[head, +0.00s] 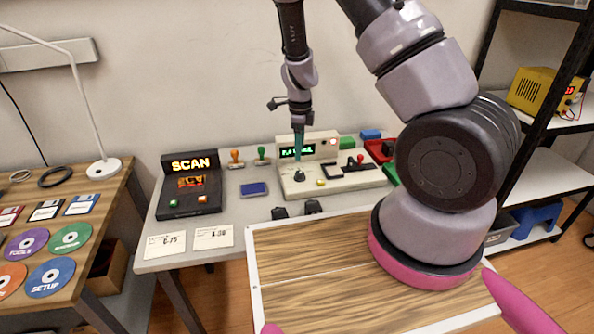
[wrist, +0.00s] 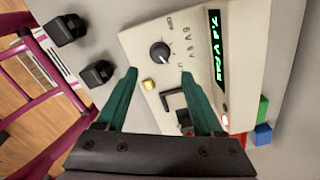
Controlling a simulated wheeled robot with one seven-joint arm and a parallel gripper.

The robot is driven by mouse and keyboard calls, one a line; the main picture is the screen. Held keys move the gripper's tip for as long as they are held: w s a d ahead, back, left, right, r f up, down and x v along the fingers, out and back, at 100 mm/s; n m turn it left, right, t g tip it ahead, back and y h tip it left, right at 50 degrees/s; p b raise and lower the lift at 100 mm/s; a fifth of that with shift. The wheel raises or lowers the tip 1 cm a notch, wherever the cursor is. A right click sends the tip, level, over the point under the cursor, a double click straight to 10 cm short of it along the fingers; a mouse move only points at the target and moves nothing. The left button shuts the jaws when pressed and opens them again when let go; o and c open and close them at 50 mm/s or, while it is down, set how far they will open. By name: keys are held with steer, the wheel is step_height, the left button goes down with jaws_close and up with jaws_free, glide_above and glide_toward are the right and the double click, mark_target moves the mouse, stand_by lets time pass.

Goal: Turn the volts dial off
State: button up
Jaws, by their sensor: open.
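The volts dial (wrist: 160,52) is a round black knob on a sloped beige control box (wrist: 135,42). Printed marks, among them 6V and 9V, stand around it; I cannot tell which one its pointer meets. In the head view the dial (head: 299,176) sits at the left of the box's front panel. A display (wrist: 215,48) on the box shows green text, partly unreadable. My gripper (wrist: 160,73) is open, its two green fingers apart, with nothing between them. In the head view my gripper (head: 298,153) points down just above the dial, apparently not touching it.
A yellow button (wrist: 149,85) and a black lever with a red knob (head: 360,159) are near the dial. A black SCAN box (head: 190,207) stands left. Two small black blocks (head: 297,210) lie in front. Green and blue blocks (head: 371,134) are behind the box.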

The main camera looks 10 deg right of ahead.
mark_target(300, 172)
step_height(300, 172, down, 9)
steer(key=shift+r, duration=0.1)
stand_by(0.3)
jaws_close()
